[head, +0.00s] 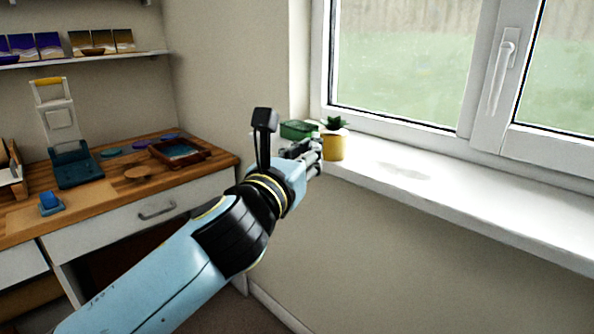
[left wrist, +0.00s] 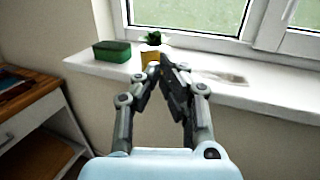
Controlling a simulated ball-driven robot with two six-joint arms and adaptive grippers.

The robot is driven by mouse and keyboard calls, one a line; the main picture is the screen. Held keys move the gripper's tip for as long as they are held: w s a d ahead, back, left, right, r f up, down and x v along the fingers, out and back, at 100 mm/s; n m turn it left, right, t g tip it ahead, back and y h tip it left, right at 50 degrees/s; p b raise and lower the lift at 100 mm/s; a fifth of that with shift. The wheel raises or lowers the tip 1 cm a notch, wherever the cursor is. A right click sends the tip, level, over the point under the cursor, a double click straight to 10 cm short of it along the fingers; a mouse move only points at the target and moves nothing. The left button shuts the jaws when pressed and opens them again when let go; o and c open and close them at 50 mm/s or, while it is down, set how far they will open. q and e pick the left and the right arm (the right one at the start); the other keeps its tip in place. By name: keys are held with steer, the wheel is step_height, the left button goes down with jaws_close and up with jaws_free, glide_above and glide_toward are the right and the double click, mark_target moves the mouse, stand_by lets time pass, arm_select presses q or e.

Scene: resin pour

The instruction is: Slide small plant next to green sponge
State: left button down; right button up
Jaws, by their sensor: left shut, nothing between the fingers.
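The small plant (head: 334,123) stands in a yellow pot (head: 334,147) on the white window sill, near its left end. The green sponge (head: 294,130) lies on the sill just left of the pot. In the left wrist view the sponge (left wrist: 112,51) and the pot (left wrist: 148,57) stand a small gap apart, with the plant's leaves (left wrist: 153,38) above the pot. My left gripper (head: 315,152) is shut and empty at the pot, its fingertips (left wrist: 166,62) partly covering the pot's right side in the wrist view. Whether they touch it I cannot tell. My right gripper is out of view.
The sill (head: 450,190) is clear to the right of the pot, below the closed window. A wooden desk (head: 105,190) on the left bears a framed tray (head: 180,151), a blue stand and small resin pieces. A shelf with pictures hangs above.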

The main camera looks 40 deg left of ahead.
arm_select(q)
step_height(320, 180, down, 5)
steer(key=s+g, duration=0.1)
steer(key=s, duration=0.1)
glide_toward(332, 149)
steer(key=b+x, duration=0.1)
steer(key=x, duration=0.6)
steer(key=shift+f, duration=0.1)
steer(key=shift+w, duration=0.1)
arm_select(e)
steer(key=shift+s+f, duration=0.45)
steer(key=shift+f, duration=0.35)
arm_select(q)
steer(key=shift+w+a, duration=0.15)
steer(key=shift+w, duration=0.2)
steer(key=p+x, duration=0.1)
steer(key=x, duration=0.1)
steer(key=shift+w+a, duration=0.1)
steer(key=shift+w, duration=0.2)
steer(key=shift+w+a, duration=0.15)
steer(key=shift+w, duration=0.3)
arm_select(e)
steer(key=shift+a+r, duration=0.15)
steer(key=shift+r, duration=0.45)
